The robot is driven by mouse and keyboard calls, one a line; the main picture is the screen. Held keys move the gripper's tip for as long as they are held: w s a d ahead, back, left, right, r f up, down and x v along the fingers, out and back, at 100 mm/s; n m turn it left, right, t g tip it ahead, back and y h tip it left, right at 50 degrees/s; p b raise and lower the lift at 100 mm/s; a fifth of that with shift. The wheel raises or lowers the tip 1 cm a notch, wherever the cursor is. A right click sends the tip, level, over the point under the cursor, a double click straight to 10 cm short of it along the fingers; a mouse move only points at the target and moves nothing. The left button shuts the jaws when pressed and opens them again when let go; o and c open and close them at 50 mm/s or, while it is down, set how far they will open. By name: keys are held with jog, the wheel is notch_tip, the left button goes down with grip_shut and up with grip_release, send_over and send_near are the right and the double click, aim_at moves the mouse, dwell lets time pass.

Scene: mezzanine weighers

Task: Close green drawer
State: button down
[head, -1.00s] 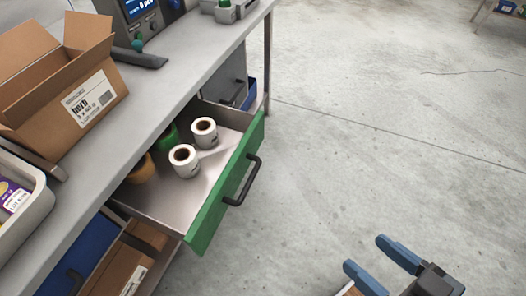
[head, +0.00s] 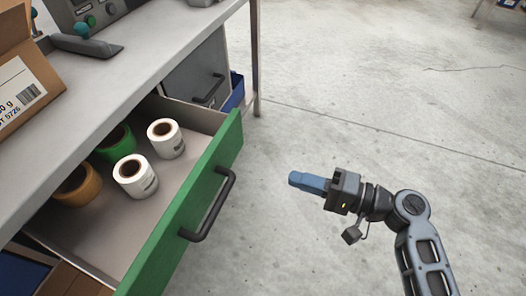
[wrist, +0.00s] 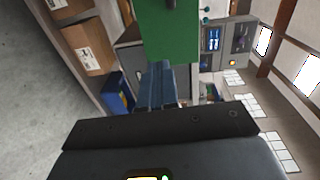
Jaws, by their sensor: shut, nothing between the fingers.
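The green drawer (head: 158,262) is pulled out from under the grey workbench, with a black bar handle (head: 212,207) on its front. Inside it stand two white label rolls (head: 136,177), a green roll (head: 116,142) and an orange roll (head: 76,184). My gripper (head: 297,180) is shut and empty, to the right of the drawer front and apart from it, its blue fingers pointing left toward it. In the wrist view the green front (wrist: 172,35) fills the upper middle, beyond the shut blue fingers (wrist: 157,78); only a small dark part of the handle shows at the top edge.
A grey drawer (head: 196,75) with a black handle is shut behind the green one. A blue bin (head: 234,92) sits beside the bench leg. An open cardboard box (head: 22,85) stands on the bench top. The concrete floor right of the bench is clear.

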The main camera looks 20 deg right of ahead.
aim_at(161, 129)
jog(key=shift+y, duration=0.3)
jog(key=x, duration=0.9)
jog(key=w+r+x, duration=0.1)
jog(key=x, duration=0.4)
jog(key=shift+d+p, duration=0.3)
jog(key=shift+d, duration=0.05)
jog(key=shift+a, duration=0.1)
jog(key=b+x, duration=0.9)
jog(key=x, duration=1.3)
jog(key=shift+w+a, duration=0.2)
jog(key=shift+w+a+r+b, duration=0.1)
jog(key=shift+w+a+b, duration=0.2)
jog(key=shift+a, duration=0.1)
jog(key=shift+a+r, duration=0.1)
jog(key=shift+r, duration=0.05)
